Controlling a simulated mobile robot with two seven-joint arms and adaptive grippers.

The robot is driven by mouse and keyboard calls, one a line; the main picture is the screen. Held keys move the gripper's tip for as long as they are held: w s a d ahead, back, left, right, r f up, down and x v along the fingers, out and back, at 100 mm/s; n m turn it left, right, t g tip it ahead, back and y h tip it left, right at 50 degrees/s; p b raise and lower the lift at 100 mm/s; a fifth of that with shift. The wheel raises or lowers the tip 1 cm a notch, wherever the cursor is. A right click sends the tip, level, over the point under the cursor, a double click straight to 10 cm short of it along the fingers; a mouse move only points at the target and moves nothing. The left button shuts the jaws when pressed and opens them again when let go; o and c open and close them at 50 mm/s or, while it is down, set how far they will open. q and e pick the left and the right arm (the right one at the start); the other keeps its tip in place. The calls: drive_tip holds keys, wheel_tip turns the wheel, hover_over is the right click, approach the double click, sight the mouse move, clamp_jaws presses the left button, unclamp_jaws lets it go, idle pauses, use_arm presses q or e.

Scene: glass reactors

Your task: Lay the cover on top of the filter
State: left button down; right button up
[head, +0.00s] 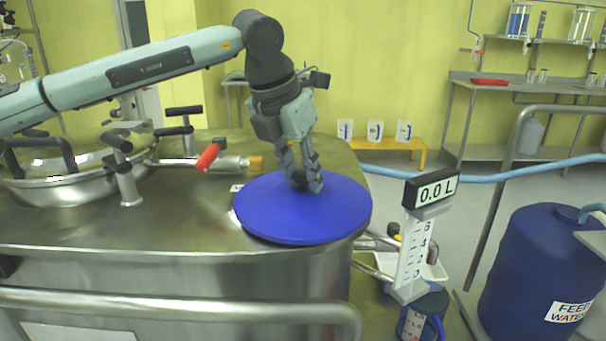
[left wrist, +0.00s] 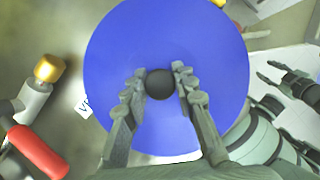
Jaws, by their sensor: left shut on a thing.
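The cover (head: 300,225) is a round blue disc with a black knob in its middle, at the right end of a steel vessel's top in the head view. It also fills the middle of the left wrist view (left wrist: 165,40). My left gripper (head: 306,184) points down and is shut on the knob (left wrist: 160,84), one finger on each side. The cover looks level; I cannot tell whether it touches what is below. No filter can be made out; the cover hides what lies under it. My right gripper (left wrist: 268,74) shows at the right of the left wrist view, fingers apart and empty.
A red-handled valve (head: 208,157) with a brass end stands left of the cover. A round steel hatch (head: 68,180) is further left. A volume display (head: 432,188) reading 0.0 L stands close on the right. A blue feed water drum (head: 535,270) is beyond it.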

use_arm(q)
drive_tip(key=shift+f+b, duration=0.3)
drive_tip(key=shift+f, duration=0.1)
drive_tip(key=c, duration=1.1)
unclamp_jaws()
drive_tip(key=shift+c, duration=0.2)
drive_tip(key=v, duration=1.2)
